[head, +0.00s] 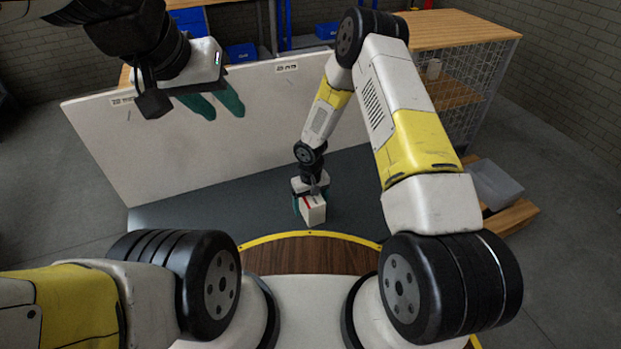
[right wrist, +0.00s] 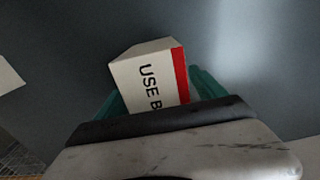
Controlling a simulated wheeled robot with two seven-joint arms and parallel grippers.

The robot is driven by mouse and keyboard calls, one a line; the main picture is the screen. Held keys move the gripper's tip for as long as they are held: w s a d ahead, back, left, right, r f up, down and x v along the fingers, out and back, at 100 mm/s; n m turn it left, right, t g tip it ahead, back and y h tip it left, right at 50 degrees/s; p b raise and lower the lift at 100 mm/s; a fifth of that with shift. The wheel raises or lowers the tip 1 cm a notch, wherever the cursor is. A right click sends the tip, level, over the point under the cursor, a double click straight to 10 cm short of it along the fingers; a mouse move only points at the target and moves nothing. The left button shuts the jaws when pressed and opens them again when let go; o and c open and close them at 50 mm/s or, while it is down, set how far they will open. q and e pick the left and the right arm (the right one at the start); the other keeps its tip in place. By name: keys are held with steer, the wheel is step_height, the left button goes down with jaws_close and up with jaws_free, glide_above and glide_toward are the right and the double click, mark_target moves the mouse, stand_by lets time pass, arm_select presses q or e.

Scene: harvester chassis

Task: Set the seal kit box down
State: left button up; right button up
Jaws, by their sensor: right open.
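The seal kit box (head: 313,211) is a small white carton with a red stripe, at the dark grey surface in the middle of the head view. In the right wrist view the box (right wrist: 145,82) shows black lettering "USE B" and a red edge band. My right gripper (head: 310,205) points down over it, its teal fingers on either side and open. The near end of the box is hidden by the gripper in the wrist view. I cannot tell whether its underside touches the surface. My left gripper (head: 216,108) is raised at upper left, open and empty.
A dark grey surface (head: 170,217) lies around the box, clear to its left. A white panel (head: 240,125) stands behind it. A yellow-edged wooden floor (head: 305,255) is in front. A shelf unit (head: 465,35) and a grey bin (head: 495,185) stand at right.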

steer(key=shift+f, duration=0.5)
jaws_close()
steer(key=shift+r, duration=0.15)
